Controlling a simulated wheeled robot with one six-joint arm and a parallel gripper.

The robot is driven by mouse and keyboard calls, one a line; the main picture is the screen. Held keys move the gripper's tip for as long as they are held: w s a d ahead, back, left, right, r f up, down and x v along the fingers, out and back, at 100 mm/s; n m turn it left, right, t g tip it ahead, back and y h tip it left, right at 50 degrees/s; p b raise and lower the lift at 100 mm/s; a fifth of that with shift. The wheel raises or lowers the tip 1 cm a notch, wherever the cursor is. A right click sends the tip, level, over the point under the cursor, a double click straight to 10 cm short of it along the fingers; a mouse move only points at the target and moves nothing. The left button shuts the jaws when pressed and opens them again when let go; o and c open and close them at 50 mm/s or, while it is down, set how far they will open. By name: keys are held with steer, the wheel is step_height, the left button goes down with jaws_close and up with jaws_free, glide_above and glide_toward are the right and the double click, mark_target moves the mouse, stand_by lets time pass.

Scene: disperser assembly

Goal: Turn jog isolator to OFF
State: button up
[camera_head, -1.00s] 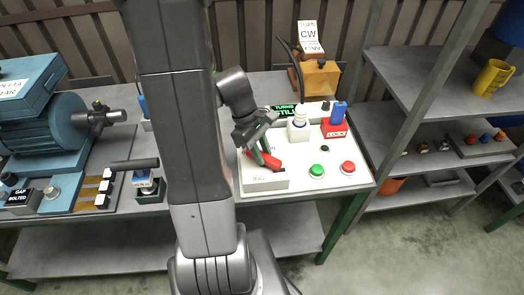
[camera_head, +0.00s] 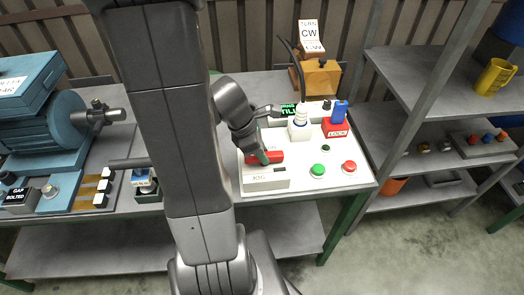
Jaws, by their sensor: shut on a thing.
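The jog isolator's red handle (camera_head: 272,157) lies nearly level across the left part of the white control panel (camera_head: 330,181). A white block marked JOG (camera_head: 265,179) stands just in front of it. My gripper (camera_head: 262,158) comes down from the upper left and is shut on the red handle. Its fingers cover part of the handle and the switch base. Lettering behind the handle is partly hidden by my gripper, so I cannot read the switch position.
On the panel are a green button (camera_head: 318,170), a red button (camera_head: 348,167), a red LOCK block (camera_head: 335,128) and a white stacked knob (camera_head: 301,116). An orange box (camera_head: 318,77) stands behind. Blue machinery (camera_head: 50,125) is at the left.

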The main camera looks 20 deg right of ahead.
steer(key=shift+n, duration=0.3)
steer(key=o, duration=1)
steer(key=shift+r, duration=0.1)
steer(key=p+v, duration=0.1)
steer(key=v, duration=1.2)
steer(key=shift+a+r+p, duration=0.15)
steer(key=shift+r+p, duration=0.15)
steer(key=shift+p, duration=0.1)
steer(key=b+x, duration=0.1)
steer(key=x, duration=1.3)
steer(key=shift+b, duration=0.4)
